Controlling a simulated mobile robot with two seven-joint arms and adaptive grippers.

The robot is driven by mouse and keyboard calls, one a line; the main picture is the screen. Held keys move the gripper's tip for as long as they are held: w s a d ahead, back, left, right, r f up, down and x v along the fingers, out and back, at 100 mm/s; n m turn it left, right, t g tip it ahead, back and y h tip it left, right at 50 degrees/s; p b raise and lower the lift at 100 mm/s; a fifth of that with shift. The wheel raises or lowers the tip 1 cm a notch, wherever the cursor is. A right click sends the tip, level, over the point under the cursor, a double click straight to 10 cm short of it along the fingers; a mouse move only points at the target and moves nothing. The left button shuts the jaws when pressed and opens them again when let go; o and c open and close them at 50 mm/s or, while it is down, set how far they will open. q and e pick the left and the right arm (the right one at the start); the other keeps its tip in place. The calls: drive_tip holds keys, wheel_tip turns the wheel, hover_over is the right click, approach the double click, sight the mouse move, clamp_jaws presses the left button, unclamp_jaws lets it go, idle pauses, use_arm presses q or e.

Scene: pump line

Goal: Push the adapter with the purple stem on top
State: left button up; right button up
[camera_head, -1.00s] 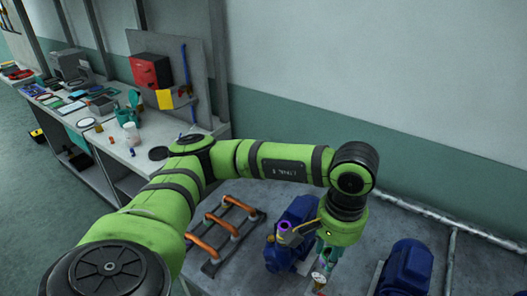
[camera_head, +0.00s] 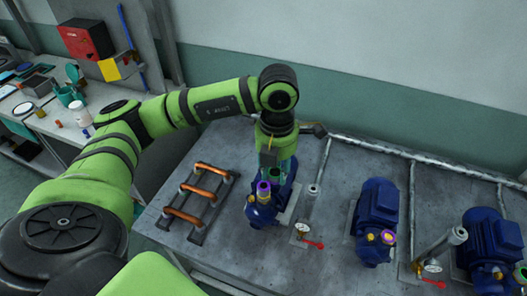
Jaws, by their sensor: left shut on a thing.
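The adapter with the purple stem (camera_head: 263,186) shows at the front top of the left-hand blue pump (camera_head: 262,212), with its purple part upward. My left gripper (camera_head: 272,176) points down over this pump, its teal fingers right behind and against the adapter. It is shut on the adapter, though the fingertips and the adapter's lower part are partly hidden. I cannot tell whether the adapter is fully seated on the pump's port. My right gripper is out of view.
Two more blue pumps (camera_head: 378,207) (camera_head: 492,240) stand to the right. A gauge with a red-handled valve (camera_head: 303,230) is close to the right of the first pump. A rack of copper pipes (camera_head: 198,196) lies left. The bench (camera_head: 285,270) is bare in front.

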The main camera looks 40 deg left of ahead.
use_arm(q)
drive_tip(key=n, duration=0.4)
drive_tip(key=a+n, duration=0.1)
drive_tip(key=n, duration=0.1)
drive_tip(key=shift+w+r+p, duration=0.15)
drive_tip(key=shift+r+p, duration=0.15)
drive_tip(key=a+n, duration=0.1)
drive_tip(key=n, duration=0.5)
drive_tip(key=n+b, duration=0.2)
drive_tip(key=n, duration=0.7)
hover_over(264, 186)
wheel_tip(264, 186, down, 5)
drive_tip(key=shift+r, duration=0.15)
drive_tip(key=shift+f+b, duration=0.7)
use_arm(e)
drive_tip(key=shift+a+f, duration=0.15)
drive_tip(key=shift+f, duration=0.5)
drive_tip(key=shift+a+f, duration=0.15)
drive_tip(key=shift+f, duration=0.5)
use_arm(q)
drive_tip(key=shift+f+b, duration=0.65)
drive_tip(key=shift+b, duration=0.05)
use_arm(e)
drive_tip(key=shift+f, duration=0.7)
use_arm(q)
drive_tip(key=o, duration=1.1)
